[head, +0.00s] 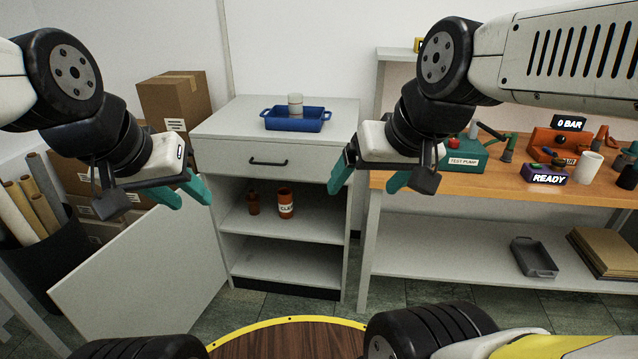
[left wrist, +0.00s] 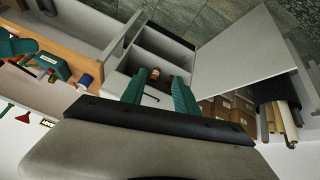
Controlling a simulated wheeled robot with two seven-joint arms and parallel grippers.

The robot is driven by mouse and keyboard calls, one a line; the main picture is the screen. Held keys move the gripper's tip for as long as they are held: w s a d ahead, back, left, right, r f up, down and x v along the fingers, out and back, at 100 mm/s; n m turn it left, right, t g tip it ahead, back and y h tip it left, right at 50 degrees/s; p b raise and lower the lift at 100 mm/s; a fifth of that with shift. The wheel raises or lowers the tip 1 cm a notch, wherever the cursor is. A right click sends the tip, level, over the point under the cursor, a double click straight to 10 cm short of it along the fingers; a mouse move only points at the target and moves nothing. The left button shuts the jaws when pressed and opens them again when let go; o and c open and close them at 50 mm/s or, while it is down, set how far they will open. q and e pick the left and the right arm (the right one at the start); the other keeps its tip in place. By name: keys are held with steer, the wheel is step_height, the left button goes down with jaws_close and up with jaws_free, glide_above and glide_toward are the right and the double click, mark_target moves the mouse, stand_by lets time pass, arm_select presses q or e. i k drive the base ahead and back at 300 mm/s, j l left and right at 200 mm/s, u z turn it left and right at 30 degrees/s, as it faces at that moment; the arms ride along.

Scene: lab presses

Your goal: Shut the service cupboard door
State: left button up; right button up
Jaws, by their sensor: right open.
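The service cupboard (head: 275,124) is a white cabinet with a drawer above two open shelf spaces. Its door (head: 140,265) is a pale panel swung wide open to the left; it also shows in the left wrist view (left wrist: 245,55). My left gripper (head: 184,197) is open and empty, above the door's upper edge and left of the cupboard; its teal fingers stand apart in the left wrist view (left wrist: 158,95). My right gripper (head: 368,180) is open and empty, in front of the cupboard's right edge. No contact with the door is visible.
A blue tray (head: 297,124) with a white cup stands on the cupboard. Brown bottles (head: 286,203) stand inside. Cardboard boxes (head: 174,101) and a bin of rolls (head: 40,250) are behind the door. A workbench (head: 480,185) with devices stands right.

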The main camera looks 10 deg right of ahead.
mark_target(158, 276)
steer(key=i+j, duration=0.1)
steer(key=j, duration=0.45)
steer(key=j+u, duration=0.15)
steer(key=j, duration=0.35)
steer(key=i+j, duration=0.2)
steer(key=j, duration=0.35)
steer(key=k+u, duration=0.05)
